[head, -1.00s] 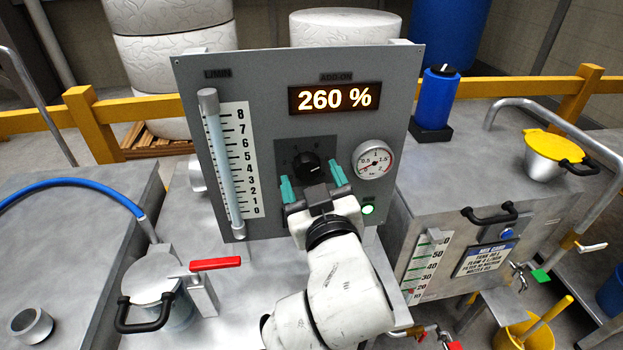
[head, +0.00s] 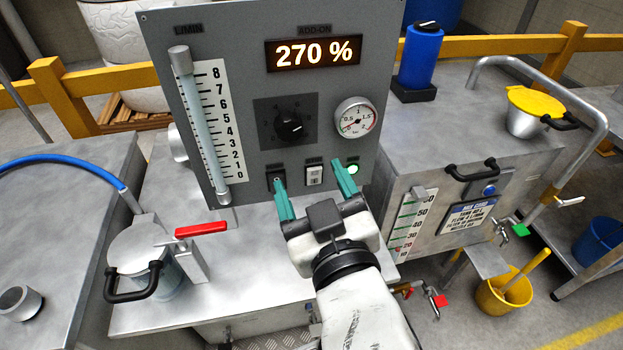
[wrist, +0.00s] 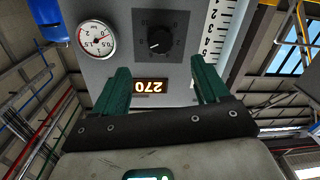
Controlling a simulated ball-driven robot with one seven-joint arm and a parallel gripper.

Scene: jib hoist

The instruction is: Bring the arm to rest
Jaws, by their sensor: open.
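My gripper (head: 314,190) is open and empty, with teal fingers apart, in front of the lower part of a grey control panel (head: 235,95). In the head view its fingers overlap the panel's lower edge, beside a white rocker switch (head: 314,175) and a lit green lamp (head: 353,169). The panel carries a black knob (head: 290,124), which stands clear of the fingers. A display (head: 313,53) reads 270 %. In the wrist view the gripper (wrist: 158,85) has the knob (wrist: 160,40) and the upside-down display (wrist: 150,85) between or beyond its fingers.
A red-handled lever (head: 201,229) and a lidded pot (head: 140,250) stand left of my arm. A steel tank (head: 440,190) with a bent pipe rail is on the right. A yellow bucket (head: 502,292) is on the floor.

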